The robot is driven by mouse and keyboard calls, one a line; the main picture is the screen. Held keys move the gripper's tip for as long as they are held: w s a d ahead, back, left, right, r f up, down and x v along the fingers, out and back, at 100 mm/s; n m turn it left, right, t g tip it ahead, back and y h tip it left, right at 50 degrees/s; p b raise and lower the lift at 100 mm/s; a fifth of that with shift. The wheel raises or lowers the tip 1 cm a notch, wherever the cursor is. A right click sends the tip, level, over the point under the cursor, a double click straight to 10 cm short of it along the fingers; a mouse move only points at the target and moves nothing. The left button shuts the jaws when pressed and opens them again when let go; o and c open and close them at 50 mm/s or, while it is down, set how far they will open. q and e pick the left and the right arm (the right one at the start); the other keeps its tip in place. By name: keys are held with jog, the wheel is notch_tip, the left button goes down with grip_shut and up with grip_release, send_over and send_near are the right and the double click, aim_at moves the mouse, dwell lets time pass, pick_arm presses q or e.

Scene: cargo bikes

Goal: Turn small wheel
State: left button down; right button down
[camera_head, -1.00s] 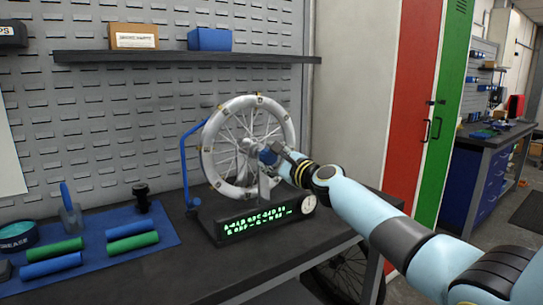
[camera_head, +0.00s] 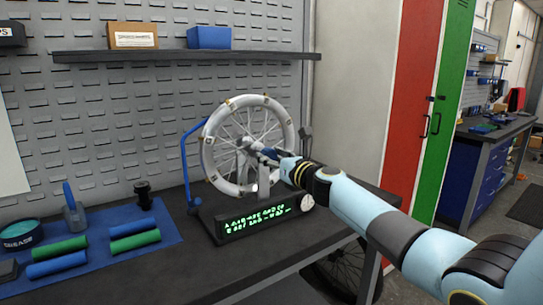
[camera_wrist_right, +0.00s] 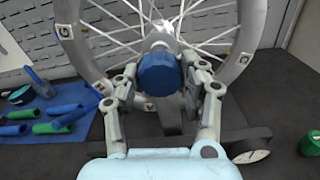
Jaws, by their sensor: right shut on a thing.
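The small wheel, a pale rim with brass-coloured clips and thin spokes, stands upright in a truing stand on the dark bench; its rim (camera_head: 208,160) shows in the head view and also in the right wrist view (camera_wrist_right: 251,30). A blue knob (camera_wrist_right: 159,73) sits at its hub. My right gripper (camera_head: 263,152) reaches the hub from the right. In the right wrist view my right gripper (camera_wrist_right: 161,76) has a finger on each side of the knob and is shut on it. My left gripper is not in view.
The stand's base has a green-lit display (camera_head: 258,221) and a round dial (camera_head: 307,202). A blue bent arm (camera_head: 184,165) rises left of the wheel. A blue mat (camera_head: 93,262) holds green and blue grips. A shelf (camera_head: 180,56) hangs above.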

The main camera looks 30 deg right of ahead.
jog(key=m+p, duration=0.1)
jog(key=m, duration=0.3)
jog(key=shift+f+m, duration=0.15)
jog(key=shift+m, duration=0.25)
dwell(0.4)
jog(key=c, duration=0.7)
grip_release()
jog(key=shift+s, duration=0.1)
jog(key=s, duration=0.8)
jog(key=s+d, duration=0.1)
jog(key=s, duration=0.2)
jog(key=shift+s, duration=0.4)
